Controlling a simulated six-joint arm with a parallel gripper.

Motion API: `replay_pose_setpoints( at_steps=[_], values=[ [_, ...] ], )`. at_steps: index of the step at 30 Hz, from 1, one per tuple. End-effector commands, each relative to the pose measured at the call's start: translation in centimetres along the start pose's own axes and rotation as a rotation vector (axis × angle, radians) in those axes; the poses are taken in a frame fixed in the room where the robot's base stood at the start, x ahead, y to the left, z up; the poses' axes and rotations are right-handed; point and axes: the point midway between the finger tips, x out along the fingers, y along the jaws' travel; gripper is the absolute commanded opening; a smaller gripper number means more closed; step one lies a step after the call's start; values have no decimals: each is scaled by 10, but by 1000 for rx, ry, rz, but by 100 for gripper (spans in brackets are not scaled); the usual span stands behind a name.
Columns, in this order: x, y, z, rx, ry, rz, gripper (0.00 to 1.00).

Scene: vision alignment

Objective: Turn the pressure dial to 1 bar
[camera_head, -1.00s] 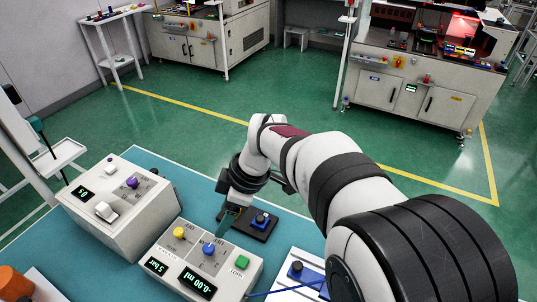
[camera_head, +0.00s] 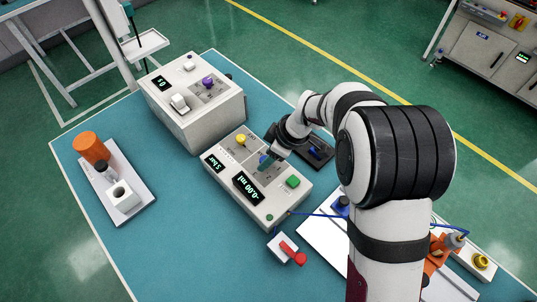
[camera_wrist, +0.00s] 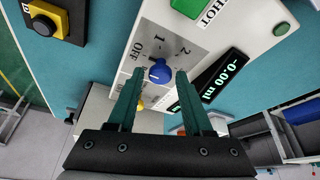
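A light grey control box (camera_head: 225,180) stands on the blue-green table. It has a yellow knob (camera_head: 241,139), a blue knob (camera_head: 264,161) and a green button (camera_head: 292,181). Its displays read 5 bar (camera_head: 214,162) and -0.00 ml (camera_head: 248,187). In the wrist view the blue knob (camera_wrist: 160,72) has OFF, 1 and 2 around it. My gripper (camera_wrist: 161,77) is open, its teal fingers on either side of the blue knob; contact cannot be told. The yellow knob (camera_wrist: 140,105) is partly hidden behind the left finger. Which knob is the pressure dial cannot be read.
Another grey box (camera_head: 195,110) with a purple knob (camera_head: 208,83) stands close behind to the left. A black base with a button (camera_head: 315,152) lies beside the control box. A red-handled valve (camera_head: 291,253) is in front.

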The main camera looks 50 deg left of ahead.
Motion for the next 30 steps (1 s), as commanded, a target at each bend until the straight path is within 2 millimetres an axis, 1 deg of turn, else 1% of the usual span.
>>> replay_pose_setpoints(
  at_steps=[1,5,6,8,15,20,26,30],
  values=[
    [0,0,0,0,0,0,40],
    [0,0,0,0,0,0,16],
    [0,0,0,0,0,0,9],
    [0,0,0,0,0,0,0],
    [0,0,0,5,0,3,0],
    [0,-1,0,43,0,17,0],
    [-1,-2,0,156,1,64,0],
    [0,-3,-1,269,0,112,0]
  ],
)
